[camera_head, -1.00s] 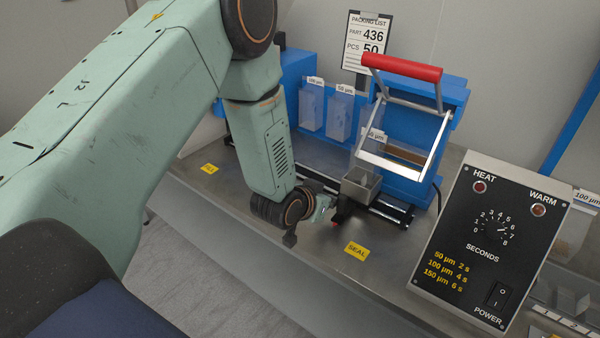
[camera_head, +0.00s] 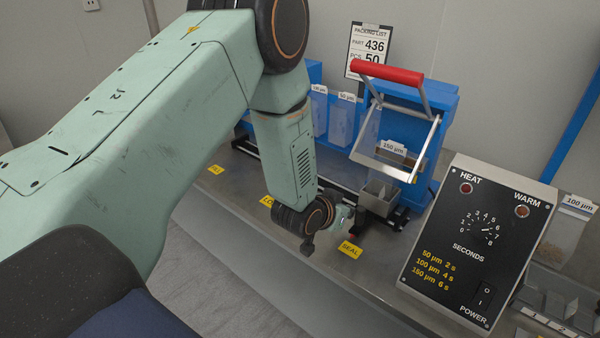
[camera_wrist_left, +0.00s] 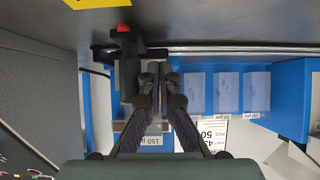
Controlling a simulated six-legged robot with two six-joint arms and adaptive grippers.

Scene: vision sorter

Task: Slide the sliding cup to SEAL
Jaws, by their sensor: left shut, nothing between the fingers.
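The sliding cup (camera_head: 378,197) is a grey, open-topped box on a dark carriage on the rail, in front of the blue sealer. The carriage's red tab (camera_head: 353,237) is just behind the yellow SEAL label (camera_head: 350,249); the tab also shows in the left wrist view (camera_wrist_left: 123,29). A corner of a yellow label (camera_wrist_left: 98,2) shows at that view's top. My left gripper (camera_head: 343,216) is shut and empty, immediately left of the cup. Its fingers (camera_wrist_left: 157,76) lie beside the dark carriage (camera_wrist_left: 129,68); whether they touch is unclear. My right gripper is out of view.
The blue sealer (camera_head: 440,115) has a raised frame with a red handle (camera_head: 387,72). A control box (camera_head: 478,243) stands close to the right of the cup. The rail (camera_head: 245,148) runs left past other yellow labels. Film bags (camera_head: 341,122) hang behind my arm.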

